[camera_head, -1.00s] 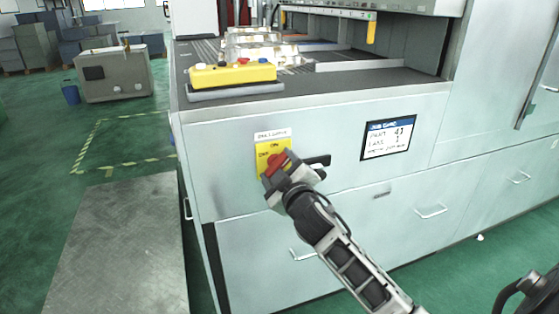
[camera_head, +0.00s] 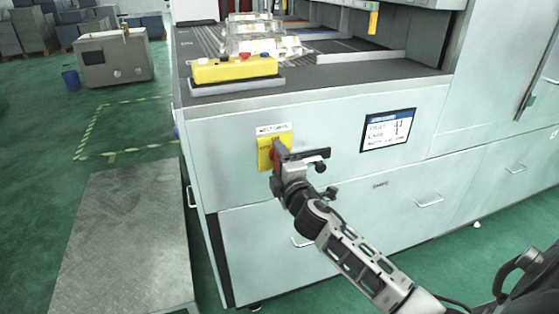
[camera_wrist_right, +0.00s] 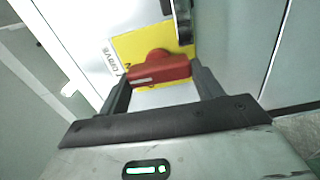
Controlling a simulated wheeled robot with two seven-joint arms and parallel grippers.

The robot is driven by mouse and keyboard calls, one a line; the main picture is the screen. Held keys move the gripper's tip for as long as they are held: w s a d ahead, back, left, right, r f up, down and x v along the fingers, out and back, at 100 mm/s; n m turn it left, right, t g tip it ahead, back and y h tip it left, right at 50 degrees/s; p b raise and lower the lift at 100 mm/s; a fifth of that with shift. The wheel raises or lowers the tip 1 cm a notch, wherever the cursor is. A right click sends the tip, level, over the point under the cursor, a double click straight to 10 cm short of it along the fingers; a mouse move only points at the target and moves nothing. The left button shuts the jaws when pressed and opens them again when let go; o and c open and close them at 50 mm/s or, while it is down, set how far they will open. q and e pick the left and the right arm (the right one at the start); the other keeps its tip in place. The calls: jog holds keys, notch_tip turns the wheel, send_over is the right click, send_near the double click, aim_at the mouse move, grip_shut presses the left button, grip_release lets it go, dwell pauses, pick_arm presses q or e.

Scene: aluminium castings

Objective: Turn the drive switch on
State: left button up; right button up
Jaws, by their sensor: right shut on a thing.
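The drive switch has a red handle (camera_wrist_right: 160,68) on a yellow plate (camera_head: 264,155), set in the front of the pale machine under a small white label (camera_head: 273,129). My right gripper (camera_head: 279,155) is at the switch, and its fingers (camera_wrist_right: 160,85) stand on either side of the red handle in the right wrist view. It is shut on the handle. In the head view the gripper covers much of the handle and the right part of the plate. The plate's lettering is mostly hidden. My left gripper is not in view.
A yellow control box (camera_head: 234,69) with buttons sits on the machine's ledge above the switch. A job card display (camera_head: 388,130) is to the right. Drawer handles (camera_head: 428,200) stick out lower down. Shiny castings (camera_head: 262,45) lie on the machine bed.

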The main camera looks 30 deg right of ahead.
jog(key=shift+n, duration=0.3)
jog(key=o, duration=1)
jog(key=b+v, duration=0.1)
jog(key=v, duration=1.5)
jog(key=shift+a+b, duration=0.1)
jog(key=shift+b, duration=0.2)
jog(key=s+a+f+m+g+y, duration=0.2)
jog(key=s+a+f+m, duration=0.1)
jog(key=a+f+m, duration=0.1)
jog(key=s+a+f+m+g+y, duration=0.2)
jog(key=s+a+f+m+y, duration=0.1)
jog(key=a+f+m, duration=0.2)
jog(key=s+a+f+m+g+y, duration=0.2)
jog(key=s+a+f+m, duration=0.2)
jog(key=a+f, duration=0.3)
jog(key=shift+a+f+m+g+y, duration=0.25)
jog(key=shift+f+m+g+y, duration=0.05)
jog(key=shift+f+g, duration=0.15)
